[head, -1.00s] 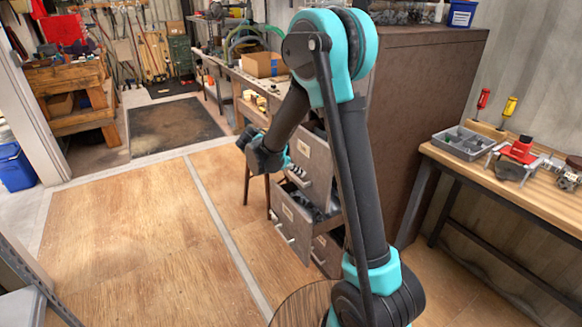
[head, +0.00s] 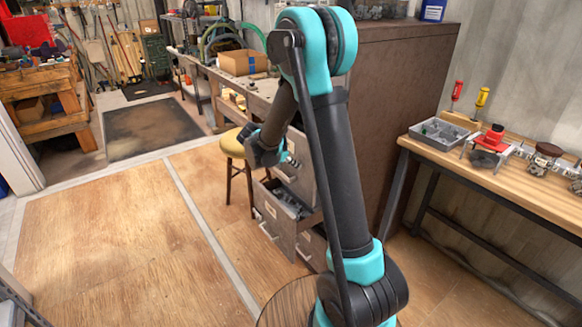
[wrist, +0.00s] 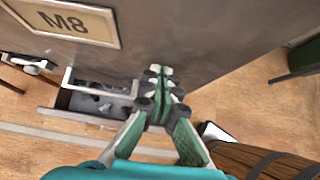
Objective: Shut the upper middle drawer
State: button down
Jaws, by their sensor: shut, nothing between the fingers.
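A grey-brown cabinet (head: 385,120) stands behind my arm in the head view. One drawer (head: 268,207) is pulled out from its front, with grey items inside; in the wrist view this open drawer (wrist: 75,112) lies below and left of my fingers. Above it is a drawer front with an M8 label (wrist: 68,20). I take the open one for the upper middle drawer, but the upper part of the stack is partly hidden by my arm. My gripper (wrist: 162,85) is shut and empty, in front of the cabinet face; contact cannot be told.
A yellow stool (head: 233,145) stands left of the drawers, near a long workbench (head: 250,95). A wooden bench (head: 545,195) with a grey tray (head: 440,132) and tools is at right. The wooden floor (head: 110,240) at left is clear.

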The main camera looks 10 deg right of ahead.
jog(key=w+d, duration=0.1)
jog(key=d, duration=0.2)
jog(key=w+d, duration=0.2)
jog(key=d, duration=0.2)
jog(key=w+d, duration=0.2)
jog(key=d, duration=0.1)
jog(key=shift+w+d, duration=0.1)
jog(key=shift+d, duration=0.3)
jog(key=shift+r, duration=0.1)
